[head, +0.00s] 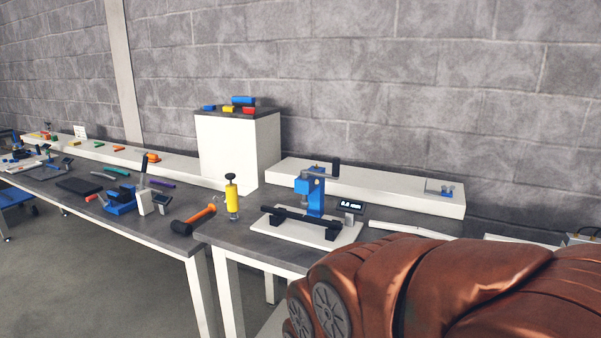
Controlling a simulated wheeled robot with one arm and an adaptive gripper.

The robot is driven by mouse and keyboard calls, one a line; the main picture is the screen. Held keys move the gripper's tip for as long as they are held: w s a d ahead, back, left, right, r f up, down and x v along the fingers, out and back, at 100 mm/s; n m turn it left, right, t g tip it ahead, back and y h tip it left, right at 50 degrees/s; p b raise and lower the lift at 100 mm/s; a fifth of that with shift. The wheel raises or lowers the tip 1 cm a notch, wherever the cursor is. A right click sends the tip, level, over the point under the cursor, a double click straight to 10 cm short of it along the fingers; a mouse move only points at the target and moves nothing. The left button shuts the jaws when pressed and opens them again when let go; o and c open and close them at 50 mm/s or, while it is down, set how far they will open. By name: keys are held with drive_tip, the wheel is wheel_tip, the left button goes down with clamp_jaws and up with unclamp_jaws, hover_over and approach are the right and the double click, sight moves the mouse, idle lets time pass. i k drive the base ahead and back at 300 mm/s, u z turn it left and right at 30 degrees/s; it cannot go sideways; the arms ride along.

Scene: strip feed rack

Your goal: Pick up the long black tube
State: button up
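A long black tube (304,217) lies level across two dark support blocks on a white base plate (297,232). The plate is on the grey bench, right of centre. A blue stand (316,196) rises just behind the tube. My copper-coloured arm fills the lower right foreground, and my gripper is not in view. Nothing is seen touching the tube except its supports.
A small display (350,206) stands right of the blue stand. A yellow cylinder tool (232,200) and an orange-handled mallet (197,216) are to the left. A white box (238,151) and a white ledge (380,187) stand behind. The floor at lower left is clear.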

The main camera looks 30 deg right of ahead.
sight(267, 209)
drive_tip(key=u, duration=0.05)
drive_tip(key=k, duration=1.1)
drive_tip(key=z, duration=0.85)
drive_tip(key=i, duration=1.15)
drive_tip(key=u, duration=0.8)
drive_tip(key=i, duration=0.35)
drive_tip(key=u, duration=0.65)
drive_tip(key=i, duration=1.75)
drive_tip(key=z, duration=0.6)
